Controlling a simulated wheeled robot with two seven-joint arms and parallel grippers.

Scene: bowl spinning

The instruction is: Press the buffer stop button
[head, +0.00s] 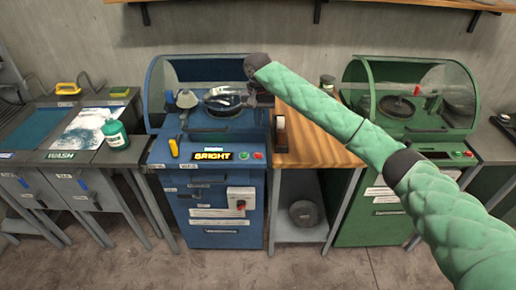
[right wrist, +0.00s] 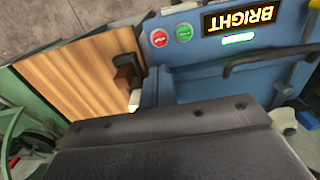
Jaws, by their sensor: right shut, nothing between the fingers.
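The blue buffer machine (head: 205,220) stands in the middle of the head view, with a lit "BRIGHT" sign (head: 212,155) on its front panel. Right of the sign are a green button (head: 244,155) and a red button (head: 258,155). In the right wrist view the red button (right wrist: 158,38) and green button (right wrist: 183,32) show beside the sign, clear of my gripper. My right gripper (head: 262,97) is shut and empty, above the machine's right side and apart from the buttons. Its fingertips are hard to make out. My left gripper is not in view.
A bowl (head: 222,100) sits under the machine's clear hood. A wooden-topped table (head: 305,150) holding a tape dispenser (head: 280,132) stands to the right, then a green machine (head: 385,222).

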